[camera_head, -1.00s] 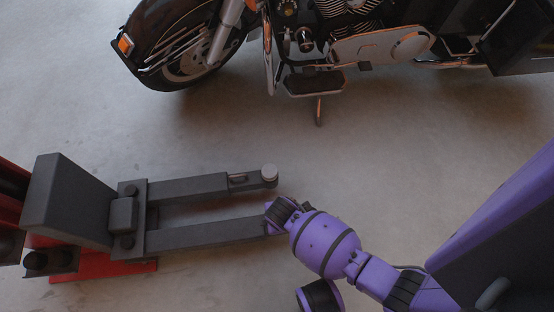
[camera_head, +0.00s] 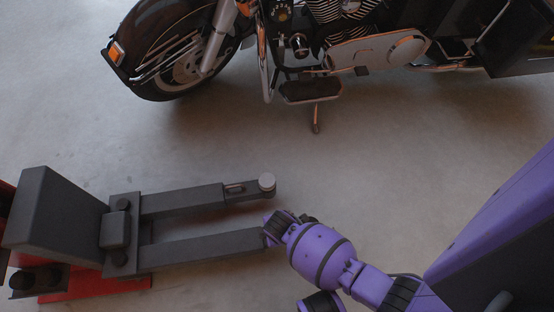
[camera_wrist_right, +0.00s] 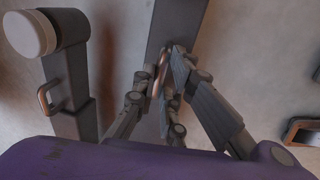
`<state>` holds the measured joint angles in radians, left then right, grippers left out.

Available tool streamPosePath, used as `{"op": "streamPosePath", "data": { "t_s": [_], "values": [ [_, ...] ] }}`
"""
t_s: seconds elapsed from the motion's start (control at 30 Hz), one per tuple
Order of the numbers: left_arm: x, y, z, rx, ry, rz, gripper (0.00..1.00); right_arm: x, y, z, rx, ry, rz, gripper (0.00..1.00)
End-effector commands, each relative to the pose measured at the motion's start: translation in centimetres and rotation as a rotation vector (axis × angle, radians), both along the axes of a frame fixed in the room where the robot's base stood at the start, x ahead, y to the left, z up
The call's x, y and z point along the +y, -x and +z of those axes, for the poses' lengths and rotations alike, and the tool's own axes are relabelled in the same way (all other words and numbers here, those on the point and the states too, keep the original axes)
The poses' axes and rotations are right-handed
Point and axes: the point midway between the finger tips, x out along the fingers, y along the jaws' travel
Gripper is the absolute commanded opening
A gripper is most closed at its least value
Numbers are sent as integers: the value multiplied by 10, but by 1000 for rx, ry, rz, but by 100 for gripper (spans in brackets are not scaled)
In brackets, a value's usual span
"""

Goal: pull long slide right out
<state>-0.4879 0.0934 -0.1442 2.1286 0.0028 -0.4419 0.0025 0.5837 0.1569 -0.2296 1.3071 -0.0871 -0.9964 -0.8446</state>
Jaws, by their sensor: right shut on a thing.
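A dark grey motorcycle lift stands at the left of the head view, with two parallel arms reaching right. The near arm, the long slide (camera_head: 205,250), runs to my right gripper (camera_head: 272,226), which hides its tip. In the wrist view the slide (camera_wrist_right: 183,18) is a dark bar, and my right gripper (camera_wrist_right: 163,80) is shut on its copper-coloured handle (camera_wrist_right: 161,68), mostly covered by the fingers. The far arm (camera_head: 185,202) ends in a round pale pad (camera_head: 267,181); its own small handle (camera_wrist_right: 48,98) is free. My left gripper is not in view.
A motorcycle (camera_head: 330,50) stands across the top, its kickstand on the floor. The lift's dark box (camera_head: 52,222) and red base (camera_head: 95,289) are at the left. Grey floor is clear between lift and motorcycle, and to the right of the pad.

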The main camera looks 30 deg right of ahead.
Motion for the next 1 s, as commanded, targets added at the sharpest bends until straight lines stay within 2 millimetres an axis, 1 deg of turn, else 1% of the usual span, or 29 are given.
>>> {"op": "streamPosePath", "data": {
  "t_s": [0.3,0.37,0.47,0.57,0.67,0.77,0.8,1.0],
  "values": [
    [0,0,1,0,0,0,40,-2,-1,1,-4,1,1,0],
    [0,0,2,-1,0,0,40,-6,0,1,-3,2,2,0],
    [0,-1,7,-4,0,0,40,-18,2,2,-2,6,2,0],
    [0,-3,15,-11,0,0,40,-38,7,4,-3,12,2,0],
    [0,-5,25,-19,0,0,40,-66,15,5,-2,15,0,0],
    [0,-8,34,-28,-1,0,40,-97,23,5,-2,17,2,0],
    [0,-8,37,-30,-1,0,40,-110,27,5,-3,18,2,0],
    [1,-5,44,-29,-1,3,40,-173,46,3,-2,16,1,0]
  ]
}}
